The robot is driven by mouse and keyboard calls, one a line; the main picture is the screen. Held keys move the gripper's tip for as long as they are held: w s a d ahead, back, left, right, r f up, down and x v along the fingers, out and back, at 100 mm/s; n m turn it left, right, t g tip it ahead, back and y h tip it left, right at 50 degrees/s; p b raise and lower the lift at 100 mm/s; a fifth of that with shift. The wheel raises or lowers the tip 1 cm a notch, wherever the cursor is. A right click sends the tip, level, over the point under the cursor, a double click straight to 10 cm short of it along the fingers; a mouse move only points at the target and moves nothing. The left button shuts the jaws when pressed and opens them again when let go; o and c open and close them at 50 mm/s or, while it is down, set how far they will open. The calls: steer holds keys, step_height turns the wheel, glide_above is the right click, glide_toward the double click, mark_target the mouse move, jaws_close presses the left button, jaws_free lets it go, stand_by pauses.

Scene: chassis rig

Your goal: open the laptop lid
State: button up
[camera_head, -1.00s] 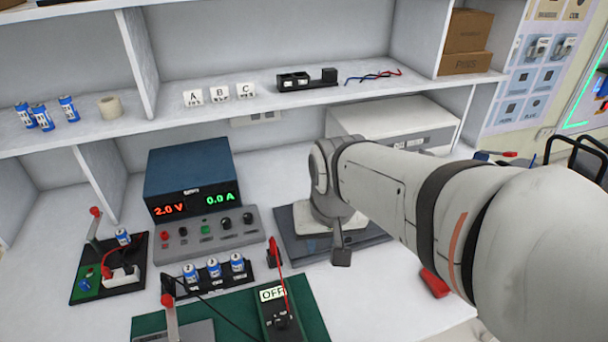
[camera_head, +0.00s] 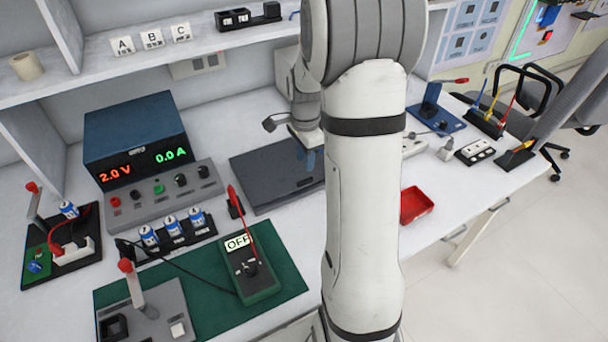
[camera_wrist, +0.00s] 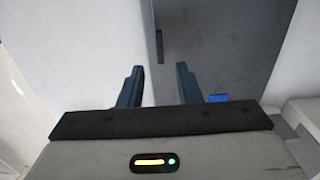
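The laptop (camera_head: 262,172) is a closed dark grey slab lying flat on the white bench, right of the power supply. Its right part is hidden behind my arm. My gripper (camera_head: 312,160) points down at the laptop's right part, with one blue finger showing in the head view. In the wrist view, the two blue fingers of my gripper (camera_wrist: 158,85) stand apart with nothing visible held between them. The dark laptop surface (camera_wrist: 218,45) fills the right of that view, and its edge runs by the fingers. I cannot tell whether the fingers touch it.
The power supply (camera_head: 135,135) and battery holder (camera_head: 170,238) stand left of the laptop. A multimeter (camera_head: 248,270) with a red lead lies on a green mat (camera_head: 205,322) in front. A red tray (camera_head: 416,205) sits at the bench's right edge. A shelf (camera_head: 150,60) overhangs behind.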

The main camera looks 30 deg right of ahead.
mark_target(305, 180)
step_height(305, 180, down, 7)
steer(key=shift+f, duration=0.2)
stand_by(0.3)
jaws_close()
steer(key=shift+r, duration=0.1)
stand_by(0.3)
